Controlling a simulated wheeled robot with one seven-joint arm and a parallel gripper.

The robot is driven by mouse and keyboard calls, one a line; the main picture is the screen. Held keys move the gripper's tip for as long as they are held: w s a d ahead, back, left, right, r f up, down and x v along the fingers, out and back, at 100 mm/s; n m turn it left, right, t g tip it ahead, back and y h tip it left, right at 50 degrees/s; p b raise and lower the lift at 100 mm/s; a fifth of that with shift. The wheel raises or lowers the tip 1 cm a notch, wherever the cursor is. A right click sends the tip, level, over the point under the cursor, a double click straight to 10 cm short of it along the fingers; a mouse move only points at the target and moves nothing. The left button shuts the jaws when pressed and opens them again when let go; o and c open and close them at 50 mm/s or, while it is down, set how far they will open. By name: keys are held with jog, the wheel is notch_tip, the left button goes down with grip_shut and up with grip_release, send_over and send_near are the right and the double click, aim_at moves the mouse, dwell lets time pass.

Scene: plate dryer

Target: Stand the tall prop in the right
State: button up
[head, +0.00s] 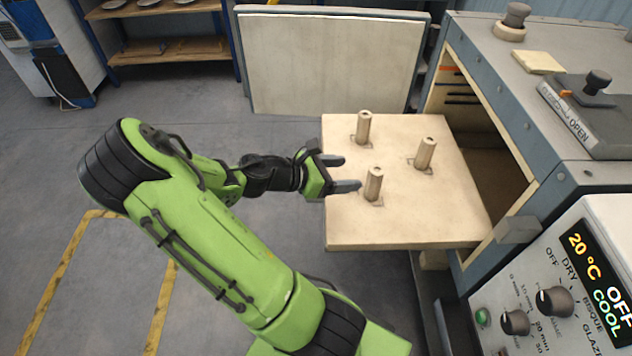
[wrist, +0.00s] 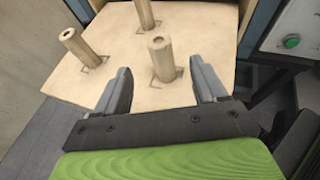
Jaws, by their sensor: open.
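Three wooden props stand upright on the pale shelf board (head: 440,220): a far-left one (head: 363,127), a right one (head: 425,153) and a near one (head: 373,184). They look close in height, so I cannot tell which is the tall one. Each stands at a marked square. My gripper (head: 346,173) is open and empty at the board's left edge, just left of the near prop. In the wrist view, this near prop (wrist: 163,60) lines up with the gap between the fingers (wrist: 160,75). The far-left prop (wrist: 80,48) and right prop (wrist: 146,12) show beyond.
The board sticks out of the open dryer chamber (head: 490,165) on the right. A control panel (head: 560,280) is at the lower right. A pale door panel (head: 330,60) stands behind the board. Shelves (head: 165,50) are at the back left. Board space between the props is clear.

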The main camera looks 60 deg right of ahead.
jog(key=w+a+m+t+y, duration=0.4)
jog(key=a, duration=0.4)
jog(key=w+a+m+t+y, duration=0.3)
jog(key=w+a+t, duration=0.1)
jog(key=a, duration=0.4)
jog(key=s+a+r+m+t+y, duration=0.1)
jog(key=s+a+r+t+y, duration=0.1)
jog(key=a+r, duration=0.4)
jog(key=s+a+r+m+t+y, duration=0.1)
jog(key=a+r, duration=0.4)
jog(key=a, duration=0.5)
jog(key=s+m+t, duration=0.1)
jog(key=t, duration=0.1)
jog(key=shift+s+a+r+m+t+y, duration=0.15)
jog(key=shift+s+r+m+t+y, duration=0.15)
jog(key=shift+r+y, duration=0.1)
